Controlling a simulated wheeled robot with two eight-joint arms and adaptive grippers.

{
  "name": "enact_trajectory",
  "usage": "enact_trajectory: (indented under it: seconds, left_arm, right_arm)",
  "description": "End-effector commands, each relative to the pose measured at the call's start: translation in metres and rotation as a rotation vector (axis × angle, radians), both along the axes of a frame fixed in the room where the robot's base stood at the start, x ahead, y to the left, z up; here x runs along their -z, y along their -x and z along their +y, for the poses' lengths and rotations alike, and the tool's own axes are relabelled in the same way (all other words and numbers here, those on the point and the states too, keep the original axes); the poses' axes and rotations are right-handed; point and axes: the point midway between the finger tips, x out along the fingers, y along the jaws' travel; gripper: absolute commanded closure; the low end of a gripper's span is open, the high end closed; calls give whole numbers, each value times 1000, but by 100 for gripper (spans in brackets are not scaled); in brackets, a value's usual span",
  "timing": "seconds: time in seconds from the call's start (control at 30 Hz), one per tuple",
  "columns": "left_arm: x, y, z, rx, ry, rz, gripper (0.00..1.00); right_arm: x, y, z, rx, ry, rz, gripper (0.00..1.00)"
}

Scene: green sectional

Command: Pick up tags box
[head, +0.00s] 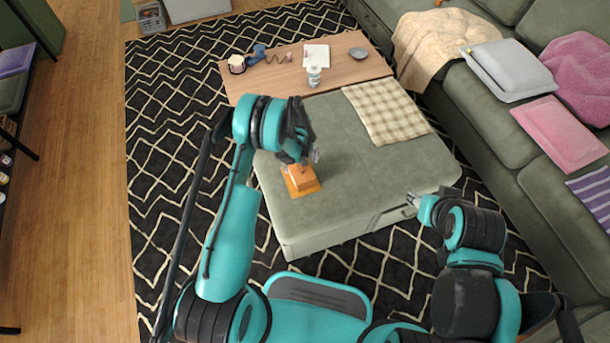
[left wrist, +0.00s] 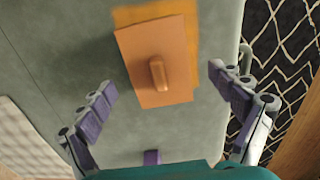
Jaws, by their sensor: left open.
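The tags box is most likely the orange box (head: 301,178) on the green ottoman (head: 352,195), near its left edge. In the left wrist view the orange box (left wrist: 158,55) shows from above, with a raised handle-like bar on its top. My left gripper (head: 308,158) hangs just above the box.
A wooden tray table (head: 275,77) at the ottoman's back holds a mug (head: 237,64), a white bottle (head: 314,75) and a grey dish (head: 358,53). A checkered cloth (head: 385,110) lies on the ottoman. The green sofa (head: 480,115) stands at right.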

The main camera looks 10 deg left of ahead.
Motion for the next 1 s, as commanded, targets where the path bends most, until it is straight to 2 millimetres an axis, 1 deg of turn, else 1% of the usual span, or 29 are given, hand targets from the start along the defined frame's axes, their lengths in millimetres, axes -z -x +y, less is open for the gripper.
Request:
enact_trajectory:
  seconds: [0.1, 0.33, 0.47, 0.57, 0.63, 0.83, 0.87, 0.9, 0.97, 1.0]
  left_arm:
    - [16, 0, 0, -1, 0, 1, 7]
    - [38, -2, 0, 0, 0, 0, 7]
    - [60, -4, 0, 0, 0, 0, 7]
    - [73, -4, 0, 0, 0, 0, 7]
    - [77, -4, 0, 0, 0, 0, 7]
    - [75, -4, 0, 0, 0, 0, 7]
    - [75, -4, 0, 0, 0, 0, 15]
    - [75, -4, 0, 0, 0, 0, 25]
    - [75, -4, 0, 0, 0, 0, 41]
    - [75, -4, 0, 0, 0, 0, 52]
  right_arm:
    - [7, 0, 0, 0, 0, 0, 60]
    - [18, 0, 0, 0, 0, 0, 60]
    - [33, 0, 0, 0, 0, 0, 60]
    - [38, 0, 0, 0, 0, 0, 60]
    - [39, 0, 0, 0, 0, 0, 60]
    - [37, 0, 0, 0, 0, 0, 60]
    - [37, 0, 0, 0, 0, 0, 60]
    - [37, 0, 0, 0, 0, 0, 60]
    - [37, 0, 0, 0, 0, 0, 60]
    - [37, 0, 0, 0, 0, 0, 60]
